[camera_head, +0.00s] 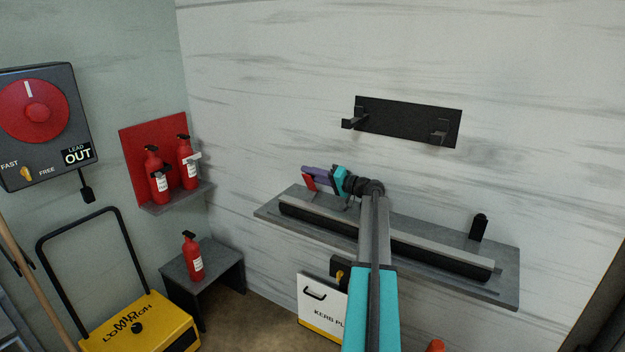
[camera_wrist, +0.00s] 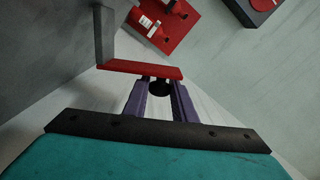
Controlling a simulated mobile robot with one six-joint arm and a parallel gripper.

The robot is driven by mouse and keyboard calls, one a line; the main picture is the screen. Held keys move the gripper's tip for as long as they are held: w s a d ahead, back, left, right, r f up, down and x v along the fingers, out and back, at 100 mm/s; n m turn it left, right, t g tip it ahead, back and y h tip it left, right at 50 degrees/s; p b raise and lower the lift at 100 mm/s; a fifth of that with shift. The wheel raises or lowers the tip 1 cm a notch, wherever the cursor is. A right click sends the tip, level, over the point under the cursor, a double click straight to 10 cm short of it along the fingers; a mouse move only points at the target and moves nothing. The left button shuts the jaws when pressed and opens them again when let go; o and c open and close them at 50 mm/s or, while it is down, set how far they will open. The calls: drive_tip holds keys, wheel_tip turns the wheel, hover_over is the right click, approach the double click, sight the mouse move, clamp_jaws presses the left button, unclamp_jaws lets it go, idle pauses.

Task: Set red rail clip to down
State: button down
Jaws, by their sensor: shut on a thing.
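The red rail clip (camera_head: 309,183) is at the left end of the dark rail on the wall shelf. In the wrist view it shows as a red bar (camera_wrist: 140,69) across the fingertips. My gripper (camera_head: 305,169) has purple fingers and reaches over the shelf from the right, at the clip. In the wrist view my gripper (camera_wrist: 160,80) is shut on the clip, with a dark round part between its fingers. The fingers hide part of the clip, and I cannot tell whether it stands up or down.
The grey shelf (camera_head: 505,287) carries the long rail (camera_head: 430,252) and a black upright piece (camera_head: 479,227) at right. A black wall bracket (camera_head: 408,121) hangs above. Red extinguishers (camera_head: 188,163) stand on a red-backed holder at left. A yellow cart (camera_head: 140,325) stands below.

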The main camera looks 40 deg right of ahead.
idle(0.3)
drive_tip(key=c, duration=1.5)
unclamp_jaws()
drive_tip(key=shift+o, duration=0.2)
drive_tip(key=shift+s, duration=0.1)
drive_tip(key=b+v, duration=0.1)
drive_tip(key=v, duration=1.2)
drive_tip(key=shift+s+b, duration=0.3)
